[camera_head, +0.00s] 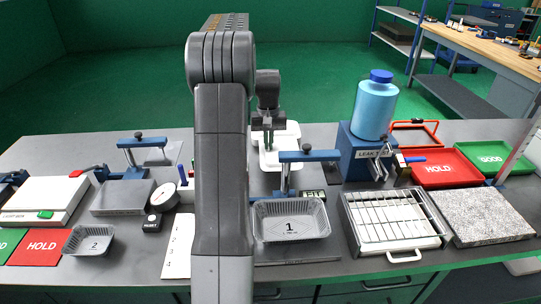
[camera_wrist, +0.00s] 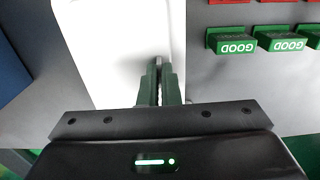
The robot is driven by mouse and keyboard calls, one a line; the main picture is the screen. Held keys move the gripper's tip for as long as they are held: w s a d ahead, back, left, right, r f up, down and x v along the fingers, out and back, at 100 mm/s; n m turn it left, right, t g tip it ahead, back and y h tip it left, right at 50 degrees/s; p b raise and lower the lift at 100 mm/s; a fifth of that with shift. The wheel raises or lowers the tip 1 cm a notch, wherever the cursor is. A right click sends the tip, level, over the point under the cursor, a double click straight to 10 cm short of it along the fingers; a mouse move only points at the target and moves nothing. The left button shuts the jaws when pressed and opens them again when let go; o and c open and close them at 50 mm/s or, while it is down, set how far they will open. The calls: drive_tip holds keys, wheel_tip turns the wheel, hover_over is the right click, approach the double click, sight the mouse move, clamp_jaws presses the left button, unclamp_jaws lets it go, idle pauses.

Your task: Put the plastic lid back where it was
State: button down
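My gripper (camera_head: 268,142) points down at the back middle of the bench, over white pieces. In the wrist view my gripper (camera_wrist: 159,78) has its two green fingers close together, with a narrow pale strip between them. I cannot tell whether that strip is a held edge. A flat white piece (camera_wrist: 105,40) lies under and beyond the fingers. In the head view a pale white piece (camera_head: 283,159) shows just below the fingers, with another white piece (camera_head: 291,130) behind it. Either may be the plastic lid; I cannot tell which. My arm hides part of this area.
A foil tray marked 1 (camera_head: 270,229) sits in front, by a blue clamp (camera_head: 311,156). A blue leak-test stand with a bottle (camera_head: 374,105) stands right of the gripper. A wire rack (camera_head: 360,240), a stone slab (camera_head: 490,214) and a red HOLD tray (camera_head: 474,178) fill the right.

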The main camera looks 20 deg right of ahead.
sight(268, 153)
drive_tip(key=shift+f, duration=2.3)
drive_tip(key=shift+f, duration=0.15)
drive_tip(key=c, duration=1.6)
unclamp_jaws()
drive_tip(key=shift+c, duration=0.2)
wheel_tip(268, 153, up, 12)
drive_tip(key=shift+r, duration=0.2)
